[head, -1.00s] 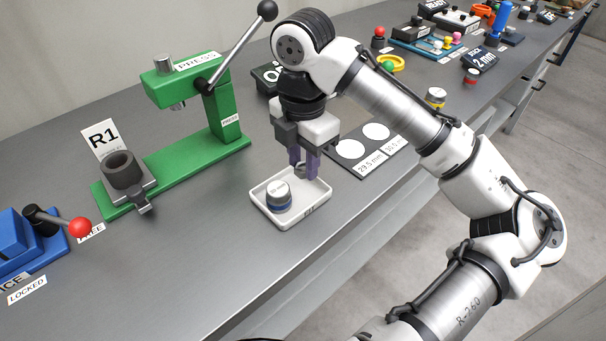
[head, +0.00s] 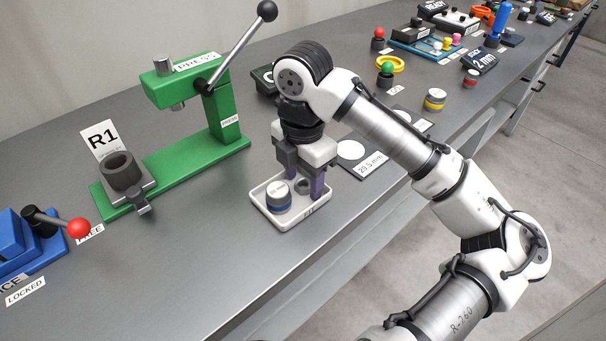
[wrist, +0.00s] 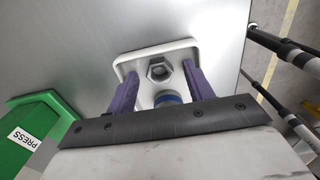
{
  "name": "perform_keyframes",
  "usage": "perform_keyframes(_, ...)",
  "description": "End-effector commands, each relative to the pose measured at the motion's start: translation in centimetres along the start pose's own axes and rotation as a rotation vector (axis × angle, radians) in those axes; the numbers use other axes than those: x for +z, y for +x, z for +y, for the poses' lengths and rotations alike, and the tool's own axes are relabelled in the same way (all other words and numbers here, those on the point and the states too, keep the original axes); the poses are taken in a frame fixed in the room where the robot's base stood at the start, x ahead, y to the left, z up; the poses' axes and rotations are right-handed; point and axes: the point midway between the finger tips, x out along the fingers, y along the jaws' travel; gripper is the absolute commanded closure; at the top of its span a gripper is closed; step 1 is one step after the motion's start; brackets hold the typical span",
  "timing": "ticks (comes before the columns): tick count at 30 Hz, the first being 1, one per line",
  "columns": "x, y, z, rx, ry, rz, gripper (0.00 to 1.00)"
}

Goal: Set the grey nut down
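The grey nut (head: 302,185) lies in the white tray (head: 291,225). In the wrist view the nut (wrist: 159,70) shows its hole, flat on the tray floor, with clear gaps to both purple fingers. My gripper (head: 306,188) is open, its fingers pointing down on either side of the nut. The fingers also show spread wide in the wrist view (wrist: 161,69). A grey-topped cylinder with a blue band (head: 278,195) stands in the same tray, to the left of the nut; its blue band (wrist: 168,97) shows partly in the wrist view.
The green press (head: 185,150) stands behind and left, with a dark ring-shaped part (head: 123,172) on its base. The blue device with the red-knobbed lever (head: 35,243) is at far left. Bench in front is clear.

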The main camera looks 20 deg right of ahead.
Motion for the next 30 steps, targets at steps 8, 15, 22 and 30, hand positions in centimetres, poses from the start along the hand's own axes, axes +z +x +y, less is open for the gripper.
perform_keyframes(8, 0.0, -0.7, 0.0, 0.000, 0.001, -0.001, 0.48)
perform_keyframes(15, 0.1, -5.2, 0.0, 0.000, 0.000, -0.006, 0.48)
perform_keyframes(22, 0.0, -9.7, 0.0, 0.000, 0.001, -0.004, 0.48)
perform_keyframes(30, 0.0, -12.2, 0.0, 0.000, -0.001, -0.001, 0.48)
